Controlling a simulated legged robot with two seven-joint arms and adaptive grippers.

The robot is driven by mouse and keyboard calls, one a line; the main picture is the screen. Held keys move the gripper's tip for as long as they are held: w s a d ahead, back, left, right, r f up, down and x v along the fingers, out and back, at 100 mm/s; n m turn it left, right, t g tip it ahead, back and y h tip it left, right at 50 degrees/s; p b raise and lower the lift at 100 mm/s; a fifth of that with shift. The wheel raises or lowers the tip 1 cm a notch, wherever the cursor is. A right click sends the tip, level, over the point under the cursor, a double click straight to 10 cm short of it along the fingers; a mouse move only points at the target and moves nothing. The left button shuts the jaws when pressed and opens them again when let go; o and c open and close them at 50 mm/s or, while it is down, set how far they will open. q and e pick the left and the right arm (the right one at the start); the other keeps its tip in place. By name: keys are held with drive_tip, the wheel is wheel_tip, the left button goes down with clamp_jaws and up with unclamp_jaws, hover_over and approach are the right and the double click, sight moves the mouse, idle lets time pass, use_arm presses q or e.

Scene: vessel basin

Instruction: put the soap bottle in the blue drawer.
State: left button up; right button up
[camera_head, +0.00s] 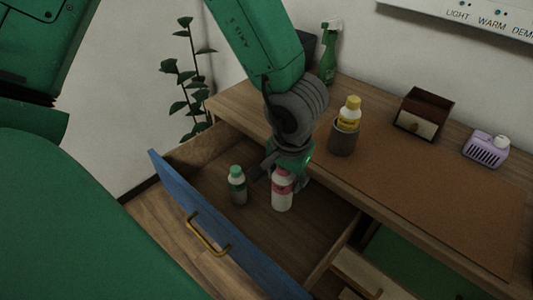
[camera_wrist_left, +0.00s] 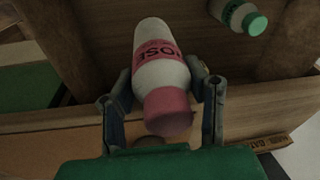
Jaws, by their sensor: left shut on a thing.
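A white bottle with a pink cap and a pink label (camera_head: 282,194), which I take as the soap bottle, is upright in or just above the open blue drawer (camera_head: 217,228). My left gripper (camera_head: 279,168) comes down from above and is shut on this bottle near its cap. In the left wrist view the bottle (camera_wrist_left: 160,60) sits between the two fingers (camera_wrist_left: 163,88), its label partly readable. I cannot tell whether its base touches the drawer floor. My right gripper is not in view.
A green-capped white bottle (camera_head: 237,186) stands in the drawer to the left of the held one. On the wooden top are a yellow-capped bottle in a dark cup (camera_head: 343,138), a small wooden box (camera_head: 424,113), a purple holder (camera_head: 486,149) and a green spray bottle (camera_head: 330,55).

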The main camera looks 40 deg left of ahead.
sight(280, 201)
use_arm(q)
drive_tip(key=f+b, duration=0.1)
drive_tip(key=a+f+b, duration=0.1)
drive_tip(key=shift+f, duration=0.35)
drive_tip(key=shift+n, duration=0.4)
drive_tip(key=f+b, duration=0.1)
drive_tip(key=f, duration=0.1)
drive_tip(key=f+b, duration=0.2)
drive_tip(key=a+f+b, duration=0.1)
drive_tip(key=f, duration=0.1)
drive_tip(key=shift+w+f+b, duration=0.1)
drive_tip(key=shift+f+b, duration=0.2)
drive_tip(key=shift+b, duration=0.1)
drive_tip(key=shift+d+f+b, duration=0.3)
drive_tip(key=shift+d+f, duration=0.1)
drive_tip(key=shift+d, duration=0.05)
drive_tip(key=f+b, duration=0.1)
drive_tip(key=a+f+b, duration=0.1)
drive_tip(key=f, duration=0.1)
drive_tip(key=shift+f, duration=0.2)
drive_tip(key=shift+a, duration=0.15)
clamp_jaws()
drive_tip(key=o, duration=1.3)
unclamp_jaws()
drive_tip(key=shift+d, duration=0.5)
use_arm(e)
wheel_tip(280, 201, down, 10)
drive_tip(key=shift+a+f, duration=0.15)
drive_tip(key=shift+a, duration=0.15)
